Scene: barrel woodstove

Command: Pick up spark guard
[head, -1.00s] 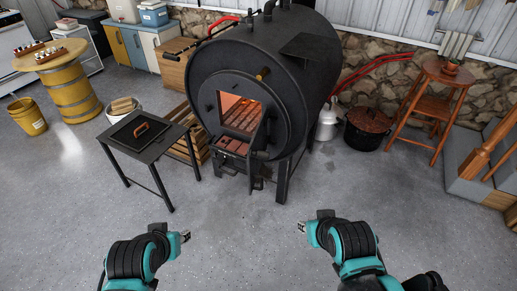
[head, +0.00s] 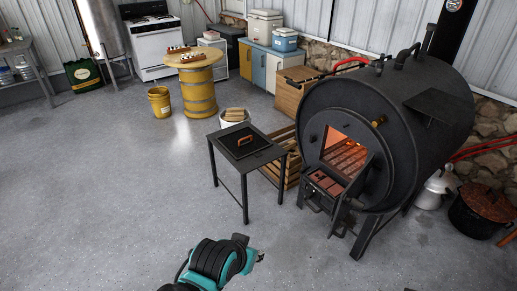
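What looks like the spark guard (head: 256,146), a dark square panel with a copper-coloured handle (head: 244,141), lies flat on a small black metal table (head: 279,153) left of the stove. My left gripper (head: 261,257) is at the bottom centre, low in the picture, in front of the table and apart from it. Its fingers are too small to tell open from shut. I see nothing held in it. My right gripper is out of view.
The black barrel stove (head: 352,130) stands at the right, its front opening glowing. A wooden crate (head: 290,170) and white bucket (head: 230,123) sit beside and behind the table. The floor at left is clear.

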